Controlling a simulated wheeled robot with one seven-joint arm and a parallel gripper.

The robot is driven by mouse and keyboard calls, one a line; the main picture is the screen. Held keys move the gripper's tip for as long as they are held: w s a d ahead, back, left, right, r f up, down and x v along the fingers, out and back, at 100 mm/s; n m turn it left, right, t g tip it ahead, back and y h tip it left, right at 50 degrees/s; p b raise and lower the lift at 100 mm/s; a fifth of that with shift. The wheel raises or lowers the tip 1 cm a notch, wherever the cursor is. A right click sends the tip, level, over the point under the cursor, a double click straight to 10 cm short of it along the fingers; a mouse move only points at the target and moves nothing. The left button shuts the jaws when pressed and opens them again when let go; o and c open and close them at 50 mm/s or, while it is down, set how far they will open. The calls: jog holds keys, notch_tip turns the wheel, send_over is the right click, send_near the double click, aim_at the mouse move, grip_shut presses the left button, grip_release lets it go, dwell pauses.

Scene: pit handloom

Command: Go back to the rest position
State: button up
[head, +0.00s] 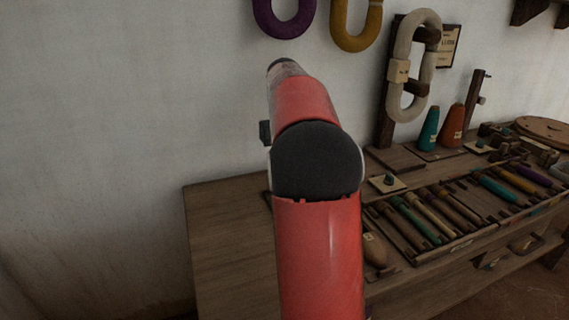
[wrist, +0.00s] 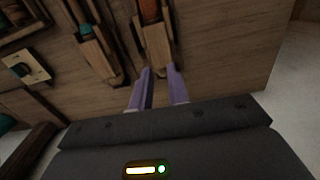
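My gripper (wrist: 159,70) shows in the wrist view with its two purple fingers apart and nothing seen between them. A wooden holder with an orange insert (wrist: 152,12) lies just beyond the fingertips; I cannot tell whether they touch it. A similar wooden piece with a teal insert (wrist: 86,30) lies to its left. In the head view my red arm fills the middle and hides my gripper.
A wooden bench (head: 225,235) runs along the wall. It carries a rack of coloured bobbins (head: 430,215), a teal cone (head: 429,130) and an orange cone (head: 452,125). Yarn hanks, including a grey one (head: 400,60), hang above. The bench's left end looks bare.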

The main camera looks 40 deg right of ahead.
jog(key=s+a+n+t, duration=0.1)
jog(key=s+a+t, duration=0.1)
jog(key=s+a, duration=0.65)
jog(key=s+a+n+t, duration=0.1)
jog(key=s+a+t, duration=0.1)
jog(key=s+a, duration=0.65)
jog(key=shift+n+t, duration=0.5)
jog(key=shift+t, duration=0.2)
jog(key=s+a+f, duration=0.1)
jog(key=a, duration=0.1)
jog(key=s+a+f, duration=0.4)
jog(key=a, duration=0.1)
jog(key=shift+s, duration=0.1)
jog(key=shift+s+a+f, duration=0.15)
jog(key=shift+s+f, duration=0.1)
